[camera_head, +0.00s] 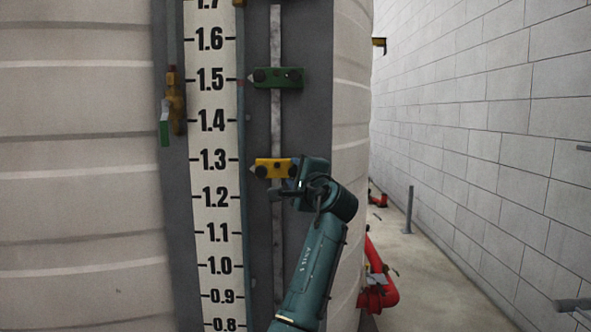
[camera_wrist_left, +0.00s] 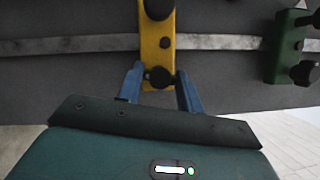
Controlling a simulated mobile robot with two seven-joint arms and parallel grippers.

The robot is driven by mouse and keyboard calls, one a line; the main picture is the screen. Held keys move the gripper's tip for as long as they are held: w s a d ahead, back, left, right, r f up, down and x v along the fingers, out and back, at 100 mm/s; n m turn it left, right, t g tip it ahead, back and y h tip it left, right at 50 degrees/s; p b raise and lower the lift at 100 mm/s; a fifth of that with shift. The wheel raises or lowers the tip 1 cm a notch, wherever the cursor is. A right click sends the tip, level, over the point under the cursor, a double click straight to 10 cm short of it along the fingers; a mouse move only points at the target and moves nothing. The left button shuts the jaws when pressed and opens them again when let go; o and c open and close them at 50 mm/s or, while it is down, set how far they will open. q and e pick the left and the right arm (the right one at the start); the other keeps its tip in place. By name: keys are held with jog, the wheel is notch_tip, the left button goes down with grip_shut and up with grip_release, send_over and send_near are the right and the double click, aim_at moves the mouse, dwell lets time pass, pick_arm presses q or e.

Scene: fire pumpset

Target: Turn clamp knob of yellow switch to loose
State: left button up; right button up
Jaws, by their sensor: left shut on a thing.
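The yellow switch (camera_head: 272,168) is mounted on a vertical rail near the 1.3 mark, its pointed end toward the scale. It also shows in the left wrist view (camera_wrist_left: 155,45), crossing the rail. Its black clamp knob (camera_wrist_left: 158,77) is at the end nearest my gripper. My left gripper (camera_wrist_left: 160,73) has its blue fingers on either side of this knob and is shut on it. In the head view my left gripper (camera_head: 293,171) is at the right end of the switch and hides that end. My right gripper is not in view.
A green switch (camera_head: 278,77) sits higher on the same rail (camera_head: 276,120). A numbered scale (camera_head: 213,140) and a brass valve (camera_head: 175,100) are to the left. Red pipework (camera_head: 378,285) is low at right, with a block wall (camera_head: 490,120) beyond open floor.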

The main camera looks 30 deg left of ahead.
pick_arm(q)
jog(key=shift+r+n+h, duration=0.15)
jog(key=shift+n+h, duration=0.15)
jog(key=shift+n, duration=0.4)
jog(key=shift+n+g+p, duration=0.3)
jog(key=shift+n+p, duration=0.2)
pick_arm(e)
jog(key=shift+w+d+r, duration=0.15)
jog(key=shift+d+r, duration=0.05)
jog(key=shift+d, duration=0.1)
pick_arm(q)
jog(key=o, duration=1)
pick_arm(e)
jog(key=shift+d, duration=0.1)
pick_arm(q)
jog(key=shift+s+d, duration=0.3)
jog(key=shift+d, duration=0.15)
jog(key=b+v, duration=0.2)
jog(key=v, duration=1)
jog(key=shift+s+b, duration=0.1)
jog(key=shift+b, duration=0.2)
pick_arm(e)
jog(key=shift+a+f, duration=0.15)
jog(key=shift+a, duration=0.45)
